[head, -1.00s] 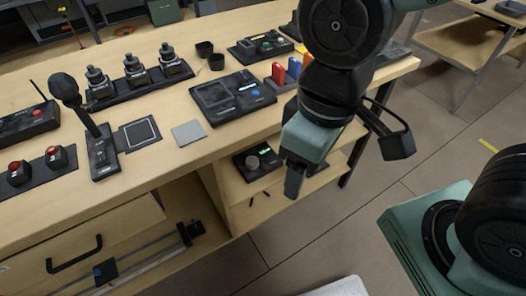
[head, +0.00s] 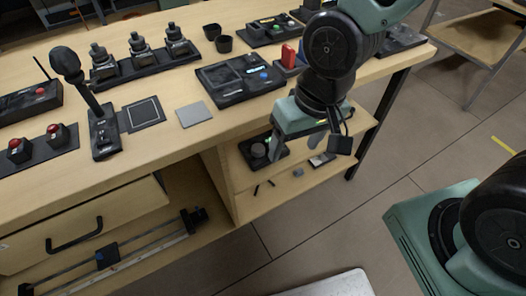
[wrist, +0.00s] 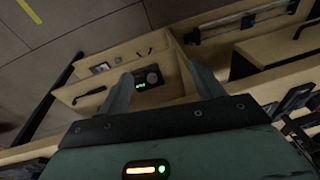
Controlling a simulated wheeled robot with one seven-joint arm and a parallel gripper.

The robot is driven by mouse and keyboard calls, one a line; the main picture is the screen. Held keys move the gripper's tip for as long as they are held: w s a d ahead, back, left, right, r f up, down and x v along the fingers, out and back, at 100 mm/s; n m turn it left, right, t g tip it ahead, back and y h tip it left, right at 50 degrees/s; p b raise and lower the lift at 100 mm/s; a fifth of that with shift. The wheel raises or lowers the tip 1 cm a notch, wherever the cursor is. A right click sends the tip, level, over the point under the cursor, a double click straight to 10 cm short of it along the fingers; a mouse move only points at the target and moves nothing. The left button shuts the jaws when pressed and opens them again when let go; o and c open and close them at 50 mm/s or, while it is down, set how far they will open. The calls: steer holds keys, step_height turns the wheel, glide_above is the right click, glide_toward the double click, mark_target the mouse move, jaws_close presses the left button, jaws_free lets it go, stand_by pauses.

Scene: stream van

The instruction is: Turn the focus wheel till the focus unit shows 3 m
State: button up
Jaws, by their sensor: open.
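In the wrist view the unit (wrist: 142,76) lies between my fingers, farther off, with the dark wheel (wrist: 153,78) beside a lit green display (wrist: 142,86). The digits are too small to read. My gripper (head: 297,146) is open and empty, just right of the unit in the head view, with a finger partly covering the unit's right side. The fingers also show in the wrist view (wrist: 160,72), apart from the wheel.
Small items lie on the shelf, including a flat device (head: 321,160) and dark sticks (head: 263,187). A drawer with a black handle (head: 74,243) is at the lower left.

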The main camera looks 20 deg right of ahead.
steer(key=w+d+f+m+t+y+b, duration=0.2)
steer(key=w+d+f+m+t+b, duration=0.15)
steer(key=f+m, duration=0.7)
steer(key=w+d+f+m+t+y+b, duration=0.15)
steer(key=w+f+m+t+b, duration=0.3)
steer(key=f+m, duration=0.55)
steer(key=w+d+f+m+t+y+b, duration=0.25)
steer(key=w+f+m+b, duration=0.25)
steer(key=f+m, duration=0.55)
steer(key=shift+m+h, duration=0.5)
steer(key=shift+m, duration=0.1)
steer(key=b+x, duration=0.2)
steer(key=b, duration=0.3)
steer(key=b+x, duration=0.3)
steer(key=b, duration=0.3)
steer(key=r+b+x, duration=0.1)
steer(key=b+x, duration=0.2)
steer(key=b, duration=0.3)
steer(key=shift+w+d, duration=0.25)
steer(key=shift+w, duration=0.2)
